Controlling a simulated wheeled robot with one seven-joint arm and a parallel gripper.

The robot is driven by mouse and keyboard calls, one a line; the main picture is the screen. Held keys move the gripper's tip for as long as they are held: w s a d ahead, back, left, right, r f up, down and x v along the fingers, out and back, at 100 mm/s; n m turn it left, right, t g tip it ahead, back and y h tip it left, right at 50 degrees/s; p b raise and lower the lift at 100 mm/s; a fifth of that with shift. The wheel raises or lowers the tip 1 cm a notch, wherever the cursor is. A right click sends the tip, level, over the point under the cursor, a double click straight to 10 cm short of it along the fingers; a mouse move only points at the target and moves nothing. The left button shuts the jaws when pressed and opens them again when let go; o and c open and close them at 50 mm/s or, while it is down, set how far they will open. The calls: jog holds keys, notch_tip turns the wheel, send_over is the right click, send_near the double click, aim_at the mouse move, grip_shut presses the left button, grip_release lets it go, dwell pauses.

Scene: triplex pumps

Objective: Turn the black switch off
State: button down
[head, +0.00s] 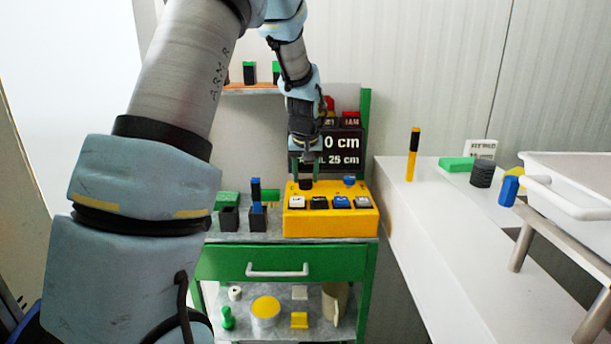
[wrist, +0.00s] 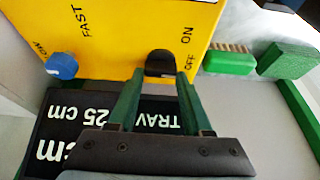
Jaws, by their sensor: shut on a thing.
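The yellow control box (head: 330,222) stands on the cart top. On it is the black switch (wrist: 160,64), a small dark knob near the box's edge, beside printed ON and OFF labels. The switch also shows in the head view (head: 305,185), right under my gripper (head: 306,168). In the wrist view my gripper (wrist: 158,76) has its two green fingers at either side of the switch, shut on it. The fingers hide part of its sides, and I cannot tell exactly which label it points to.
A dark display sign (head: 345,148) stands close behind my gripper. A green brush (wrist: 230,60) and green block (wrist: 288,60) lie beside the box. A white counter (head: 430,230) is at right.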

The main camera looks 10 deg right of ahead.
jog(key=c, duration=0.6)
grip_release()
jog(key=d+b+v, duration=0.1)
jog(key=b+v, duration=0.1)
jog(key=v, duration=0.9)
jog(key=shift+a, duration=0.45)
jog(key=shift+s+f, duration=0.1)
